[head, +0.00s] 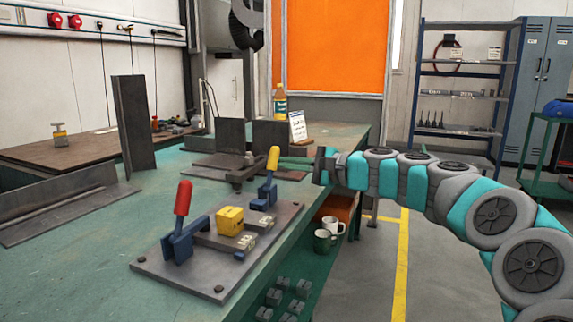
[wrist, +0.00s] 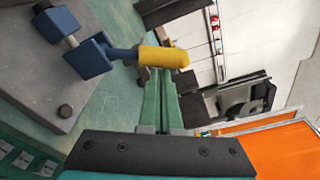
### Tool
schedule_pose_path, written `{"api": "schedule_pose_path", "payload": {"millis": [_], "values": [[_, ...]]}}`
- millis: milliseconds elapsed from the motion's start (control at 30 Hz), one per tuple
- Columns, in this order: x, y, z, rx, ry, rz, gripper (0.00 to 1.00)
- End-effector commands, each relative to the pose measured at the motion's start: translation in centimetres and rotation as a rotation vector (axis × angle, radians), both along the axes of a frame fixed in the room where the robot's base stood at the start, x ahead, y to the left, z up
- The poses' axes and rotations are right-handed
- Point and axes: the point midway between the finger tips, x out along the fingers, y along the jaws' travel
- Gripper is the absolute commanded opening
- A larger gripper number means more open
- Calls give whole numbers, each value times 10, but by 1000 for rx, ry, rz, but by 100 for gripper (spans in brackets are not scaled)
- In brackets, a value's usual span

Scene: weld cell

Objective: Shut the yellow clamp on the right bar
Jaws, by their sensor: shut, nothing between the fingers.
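The yellow clamp (head: 272,160) has a blue body and a yellow-gripped lever. It stands at the far right of a grey fixture plate (head: 160,266), its lever raised and nearly upright. In the wrist view its yellow grip (wrist: 163,57) lies across the picture just at my fingertips. My gripper (head: 318,166) is to the right of the lever in the head view. In the wrist view its green fingers (wrist: 153,75) are together and hold nothing. Whether they touch the grip I cannot tell. The bar at this clamp is hard to make out.
A clamp with a raised red handle (head: 183,198) stands at the plate's left. A yellow block (head: 230,220) sits between the clamps. Upright steel plates (head: 132,125) stand behind on the green table. Two mugs (head: 328,232) stand lower, beside the table's right edge.

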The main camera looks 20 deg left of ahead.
Motion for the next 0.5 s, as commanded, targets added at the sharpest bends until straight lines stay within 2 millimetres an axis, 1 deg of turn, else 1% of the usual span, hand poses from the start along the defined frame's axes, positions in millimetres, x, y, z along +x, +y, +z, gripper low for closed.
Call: {"api": "schedule_pose_path", "payload": {"millis": [333,500], "values": [[0,0,0,0,-5,0,0],[-2,0,0,-4,-41,0,0]]}}
